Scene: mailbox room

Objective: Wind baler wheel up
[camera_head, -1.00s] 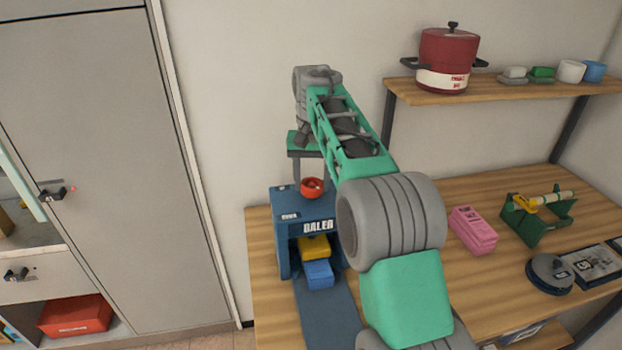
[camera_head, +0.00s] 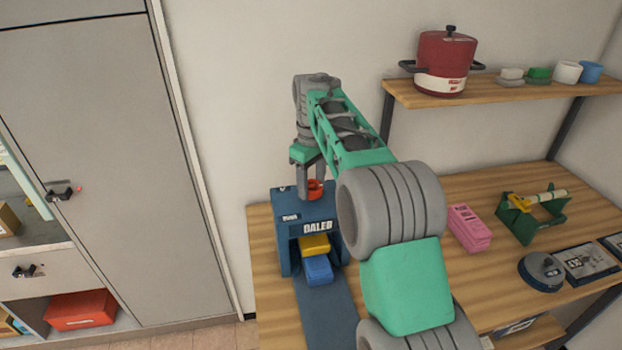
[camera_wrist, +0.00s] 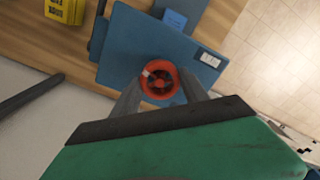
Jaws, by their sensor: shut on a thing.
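The blue baler (camera_head: 312,230) stands on the wooden table, its front opening facing the camera. The red wheel (camera_head: 316,188) sits on top of the baler. In the wrist view the wheel (camera_wrist: 159,79) is a round spoked ring with a pale mark on its left side, over the baler's blue top (camera_wrist: 150,40). My gripper (camera_head: 311,190) points down at the wheel from above and is shut on it. In the wrist view its grey fingers (camera_wrist: 160,92) lie on either side of the wheel. A yellow block (camera_head: 314,245) and a blue block (camera_head: 318,269) are at the baler's opening.
A dark blue strip (camera_head: 328,313) runs forward from the baler. A pink block (camera_head: 469,228), a green stand (camera_head: 533,214) and a grey round object (camera_head: 541,271) are to the right on the table. A red pot (camera_head: 446,62) stands on the wall shelf. A grey cabinet (camera_head: 110,150) is left.

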